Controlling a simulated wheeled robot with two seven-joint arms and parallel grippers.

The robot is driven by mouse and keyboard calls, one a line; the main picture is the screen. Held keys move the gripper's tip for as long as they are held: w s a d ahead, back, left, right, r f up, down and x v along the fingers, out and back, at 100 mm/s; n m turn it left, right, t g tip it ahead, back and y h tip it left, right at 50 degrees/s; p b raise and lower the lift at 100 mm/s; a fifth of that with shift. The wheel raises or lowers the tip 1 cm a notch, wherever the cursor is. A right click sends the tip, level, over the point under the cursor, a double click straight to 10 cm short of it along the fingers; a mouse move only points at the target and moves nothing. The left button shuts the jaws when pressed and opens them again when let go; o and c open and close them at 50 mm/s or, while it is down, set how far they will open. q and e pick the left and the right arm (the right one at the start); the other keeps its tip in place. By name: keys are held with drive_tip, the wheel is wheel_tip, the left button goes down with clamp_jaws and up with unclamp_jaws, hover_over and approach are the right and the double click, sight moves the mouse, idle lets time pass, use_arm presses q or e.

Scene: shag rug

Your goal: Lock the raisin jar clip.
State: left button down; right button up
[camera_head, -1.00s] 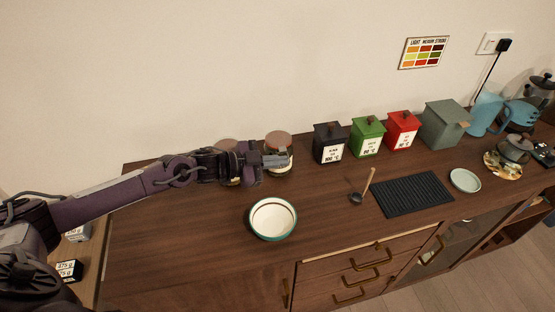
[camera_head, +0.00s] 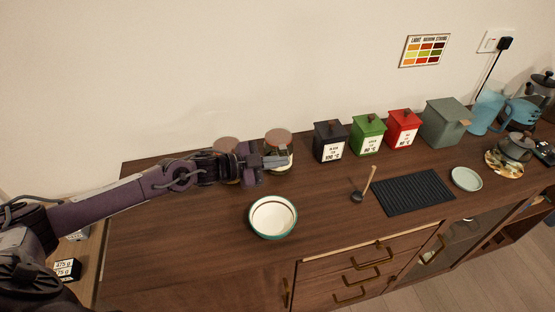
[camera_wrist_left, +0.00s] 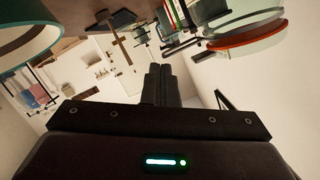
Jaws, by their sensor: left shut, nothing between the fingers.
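Two glass jars with brownish lids stand at the back left of the sideboard. The right jar (camera_head: 279,138) shows its lid and part of its body. The left jar (camera_head: 226,145) is mostly hidden behind my left wrist. I cannot read which one holds raisins. My left gripper (camera_head: 277,161) is shut and empty, with its fingertips in front of the right jar's body. Contact is unclear. In the left wrist view the closed fingers (camera_wrist_left: 161,85) point forward, and a glass jar with an orange-red seal ring (camera_wrist_left: 245,39) is at upper right. The clip's state is unclear.
A white bowl with a teal rim (camera_head: 273,217) stands in front of my left gripper. Black (camera_head: 330,141), green (camera_head: 367,134) and red (camera_head: 403,129) canisters stand to the right.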

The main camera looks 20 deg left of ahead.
use_arm(q)
drive_tip(key=shift+f, duration=0.2)
wheel_tip(320, 180, down, 3)
drive_tip(key=m+b, duration=0.1)
drive_tip(key=b, duration=0.3)
drive_tip(key=shift+s+d+f+m+t, duration=0.1)
drive_tip(key=shift+m+t, duration=0.2)
drive_tip(key=shift+f+m+b, duration=0.2)
drive_tip(key=shift+m+b, duration=0.3)
drive_tip(key=shift+b, duration=0.15)
drive_tip(key=shift+f, duration=0.15)
drive_tip(key=shift+w+b, duration=0.2)
drive_tip(key=shift+b, duration=0.15)
